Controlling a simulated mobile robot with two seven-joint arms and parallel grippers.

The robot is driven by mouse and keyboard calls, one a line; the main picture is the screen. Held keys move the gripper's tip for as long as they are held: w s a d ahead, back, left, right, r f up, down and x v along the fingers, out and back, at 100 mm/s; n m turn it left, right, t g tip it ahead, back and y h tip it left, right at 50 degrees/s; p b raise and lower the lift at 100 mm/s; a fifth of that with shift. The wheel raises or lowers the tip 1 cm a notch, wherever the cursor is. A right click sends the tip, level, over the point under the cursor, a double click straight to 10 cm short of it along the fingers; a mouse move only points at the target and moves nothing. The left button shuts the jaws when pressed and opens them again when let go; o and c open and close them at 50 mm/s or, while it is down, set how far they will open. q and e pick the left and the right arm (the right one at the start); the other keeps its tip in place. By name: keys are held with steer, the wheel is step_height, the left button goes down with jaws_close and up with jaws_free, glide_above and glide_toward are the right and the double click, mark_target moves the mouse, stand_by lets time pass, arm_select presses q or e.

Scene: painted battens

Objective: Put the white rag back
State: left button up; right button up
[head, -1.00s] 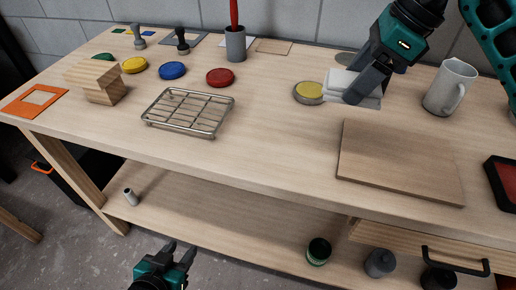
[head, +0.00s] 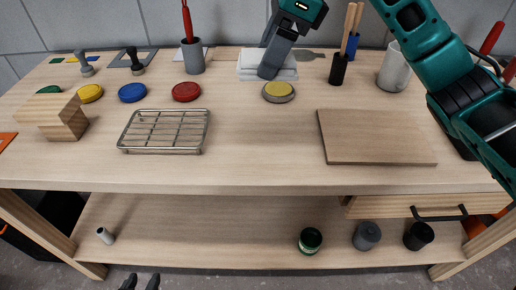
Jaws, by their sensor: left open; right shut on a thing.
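The white rag (head: 247,70) is a folded, layered pad near the back of the bench, just right of the grey cup with the red handle. My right gripper (head: 269,70) is shut on it from above. I cannot tell whether the rag touches the bench top or hangs just above it. The rag covers the bench area behind the yellow-topped tin. My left gripper (head: 139,282) is open and empty at the bottom edge, low in front of the bench; only its fingertips show.
The yellow-topped tin (head: 278,92) stands just in front of the rag. The grey cup (head: 192,57) is to its left, a black holder with sticks (head: 338,69) to its right. A wire rack (head: 164,131) and wooden board (head: 372,136) lie nearer. Bench between them is clear.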

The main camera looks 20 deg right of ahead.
mark_target(261, 152)
step_height(261, 152, down, 20)
steer(key=shift+r, duration=0.2)
steer(key=shift+f+b, duration=0.15)
steer(key=shift+b, duration=0.25)
steer(key=o, duration=1.1)
steer(key=shift+r, duration=0.25)
steer(key=v, duration=1.2)
